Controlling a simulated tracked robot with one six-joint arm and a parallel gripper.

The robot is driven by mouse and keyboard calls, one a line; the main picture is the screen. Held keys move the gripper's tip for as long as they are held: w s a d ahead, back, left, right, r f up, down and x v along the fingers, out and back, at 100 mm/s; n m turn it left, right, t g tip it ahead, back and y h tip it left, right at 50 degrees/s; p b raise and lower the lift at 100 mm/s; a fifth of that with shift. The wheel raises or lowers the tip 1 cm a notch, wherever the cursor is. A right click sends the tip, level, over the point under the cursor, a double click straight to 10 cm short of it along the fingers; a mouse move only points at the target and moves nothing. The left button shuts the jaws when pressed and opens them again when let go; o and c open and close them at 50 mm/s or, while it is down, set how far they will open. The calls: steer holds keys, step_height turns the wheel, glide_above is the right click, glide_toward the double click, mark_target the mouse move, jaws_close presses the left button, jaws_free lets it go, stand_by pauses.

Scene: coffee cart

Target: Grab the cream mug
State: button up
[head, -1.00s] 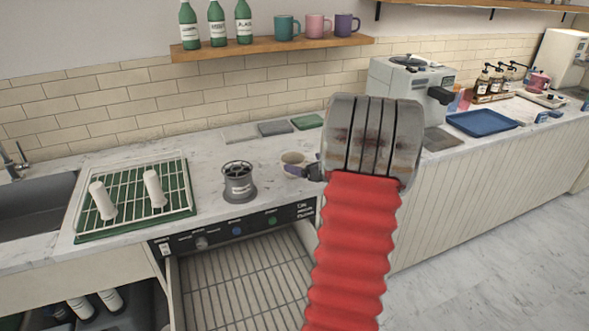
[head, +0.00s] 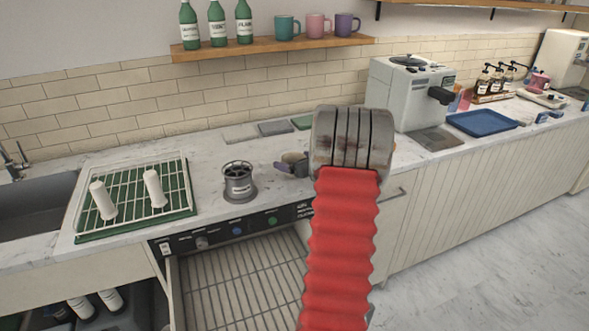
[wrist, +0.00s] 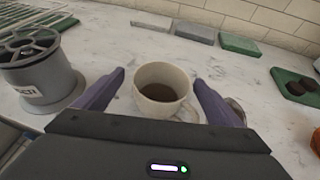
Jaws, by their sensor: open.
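The cream mug (wrist: 162,92) stands upright on the marble counter in the wrist view, with dark liquid or a dark inside showing. My gripper (wrist: 160,80) is open, with one purple finger on each side of the mug. I see counter between the mug and the left finger; the right finger is close to the mug's right side. In the head view my gripper (head: 290,165) shows beside my arm, and the mug is mostly hidden there by the fingers and arm.
A grey labelled cylinder (wrist: 40,78) stands left of the mug; it also shows in the head view (head: 239,183). Flat grey and green slabs (wrist: 240,44) lie behind. A green drying rack (head: 135,200) is further left. A grey machine (head: 408,92) stands to the right.

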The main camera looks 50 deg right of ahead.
mark_target(287, 158)
steer(key=shift+x, duration=2.6)
steer(key=shift+d, duration=0.1)
steer(key=c, duration=1.4)
